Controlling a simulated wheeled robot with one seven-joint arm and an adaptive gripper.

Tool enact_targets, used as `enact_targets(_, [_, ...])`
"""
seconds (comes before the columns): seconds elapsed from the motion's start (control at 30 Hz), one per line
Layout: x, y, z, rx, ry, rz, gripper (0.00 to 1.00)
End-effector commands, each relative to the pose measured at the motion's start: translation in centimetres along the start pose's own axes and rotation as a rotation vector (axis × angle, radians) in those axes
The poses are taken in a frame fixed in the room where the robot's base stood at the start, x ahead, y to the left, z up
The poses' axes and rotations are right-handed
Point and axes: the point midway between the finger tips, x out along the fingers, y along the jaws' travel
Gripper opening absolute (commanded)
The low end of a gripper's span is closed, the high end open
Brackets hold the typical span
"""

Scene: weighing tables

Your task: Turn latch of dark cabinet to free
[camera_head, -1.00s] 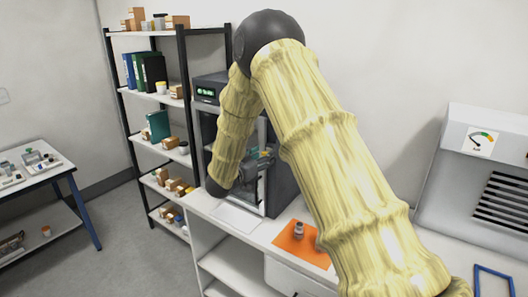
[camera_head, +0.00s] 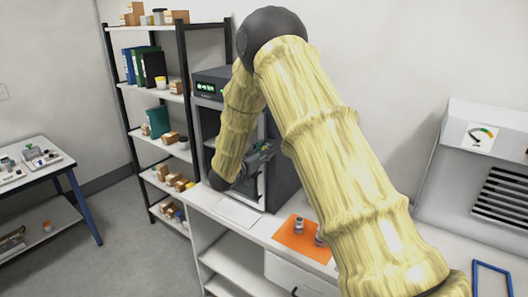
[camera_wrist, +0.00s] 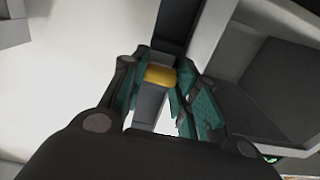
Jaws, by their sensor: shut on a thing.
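The dark cabinet (camera_head: 284,178) stands on the white bench, with a lit green display near its top. It also shows dark grey at the right of the wrist view (camera_wrist: 265,112). My gripper (camera_head: 262,152) is at the cabinet's front, partly hidden by my arm. In the wrist view, my gripper (camera_wrist: 160,98) has its teal-padded fingers around a grey latch lever (camera_wrist: 148,104) with a yellow band, and is shut on it. The lever lies at the end of a dark upright strip. Whether the latch is free I cannot tell.
An orange mat (camera_head: 292,246) with small metal weights lies on the bench right of the cabinet. A shelf rack (camera_head: 125,120) stands behind left. A grey vented unit (camera_head: 490,170) and a blue frame (camera_head: 493,266) are at right. A side table (camera_head: 30,165) is at far left.

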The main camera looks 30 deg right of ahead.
Motion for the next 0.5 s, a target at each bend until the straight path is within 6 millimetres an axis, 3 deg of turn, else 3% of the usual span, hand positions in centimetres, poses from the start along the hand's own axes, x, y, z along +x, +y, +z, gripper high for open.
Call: enact_targets(0.5, [0.02, 0.07, 0.75, 0.277, 0.0, 0.0, 0.06])
